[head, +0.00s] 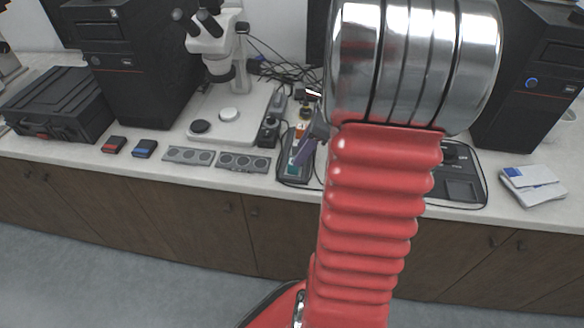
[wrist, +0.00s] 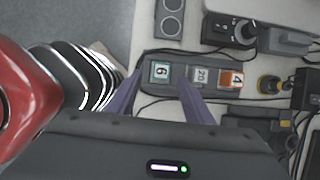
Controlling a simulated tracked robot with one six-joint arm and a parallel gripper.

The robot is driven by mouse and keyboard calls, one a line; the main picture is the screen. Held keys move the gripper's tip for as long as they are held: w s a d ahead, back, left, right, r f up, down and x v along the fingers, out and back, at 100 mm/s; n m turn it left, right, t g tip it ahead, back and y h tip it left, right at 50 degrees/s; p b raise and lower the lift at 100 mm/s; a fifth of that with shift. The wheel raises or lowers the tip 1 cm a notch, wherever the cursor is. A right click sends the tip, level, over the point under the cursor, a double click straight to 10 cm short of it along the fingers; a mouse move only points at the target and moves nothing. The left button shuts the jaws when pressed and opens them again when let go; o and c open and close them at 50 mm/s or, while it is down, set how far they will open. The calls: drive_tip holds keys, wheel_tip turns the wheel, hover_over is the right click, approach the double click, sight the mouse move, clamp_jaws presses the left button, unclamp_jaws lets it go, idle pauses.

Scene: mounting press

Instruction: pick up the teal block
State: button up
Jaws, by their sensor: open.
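The teal block (wrist: 160,72), marked 6, sits at one end of a dark narrow tray (wrist: 180,57) in the wrist view. In the head view the teal block (head: 293,169) shows at the tray's near end, partly hidden by my gripper. My gripper (wrist: 160,79) is open, with its purple fingertips on either side of the teal block in the picture. Whether they are down at its height I cannot tell. My gripper (head: 302,153) hangs over the tray in the head view. A grey block (wrist: 200,75) marked 20 sits beside the right finger.
An orange block (wrist: 230,79) marked 4 is further along the tray. A microscope (head: 215,55), cables (head: 285,70) and grey strips with round holes (head: 243,161) lie to the left. My red arm hides much of the bench to the right.

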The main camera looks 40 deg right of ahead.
drive_tip(key=shift+x, duration=2.6)
drive_tip(key=shift+d, duration=0.2)
drive_tip(key=shift+c, duration=0.2)
clamp_jaws()
